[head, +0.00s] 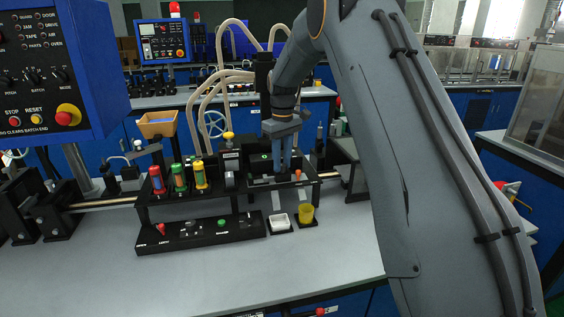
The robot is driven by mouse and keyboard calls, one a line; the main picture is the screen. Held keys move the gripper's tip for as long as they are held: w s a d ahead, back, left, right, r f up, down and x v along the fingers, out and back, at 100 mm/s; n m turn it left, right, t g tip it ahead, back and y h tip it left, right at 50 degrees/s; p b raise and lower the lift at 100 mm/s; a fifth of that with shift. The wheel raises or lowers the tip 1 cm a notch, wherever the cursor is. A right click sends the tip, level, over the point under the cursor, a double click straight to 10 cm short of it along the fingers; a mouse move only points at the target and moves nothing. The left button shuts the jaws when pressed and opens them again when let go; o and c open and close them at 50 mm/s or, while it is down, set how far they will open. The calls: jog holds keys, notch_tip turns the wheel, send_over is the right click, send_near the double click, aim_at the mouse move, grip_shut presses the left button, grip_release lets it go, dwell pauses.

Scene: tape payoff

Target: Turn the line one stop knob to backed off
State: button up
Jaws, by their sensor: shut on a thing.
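My gripper (281,168) points straight down in the head view, with its blue fingers close together over the right part of the black line fixture (308,195). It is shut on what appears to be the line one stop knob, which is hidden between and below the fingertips. The knob's marks and its setting cannot be read. A small orange-red knob (298,174) stands just right of the fingers.
Red, green and yellow cylinders (179,178) stand in the rack at left. A black switch panel (205,230) lies in front.

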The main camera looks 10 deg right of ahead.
aim_at(282, 165)
jog(key=shift+r, duration=0.1)
jog(key=o, duration=1)
jog(key=shift+o, duration=0.2)
jog(key=shift+r+b, duration=1.2)
jog(key=shift+r, duration=2.7)
jog(key=s+f+m, duration=0.2)
jog(key=s+f, duration=0.2)
jog(key=s, duration=0.8)
jog(key=s+f+m, duration=0.1)
jog(key=s+f, duration=0.4)
jog(key=s, duration=0.7)
jog(key=s+f+m+t, duration=0.1)
jog(key=s+f, duration=0.3)
jog(key=s, duration=0.8)
jog(key=shift+f+m, duration=0.25)
jog(key=shift+m, duration=0.55)
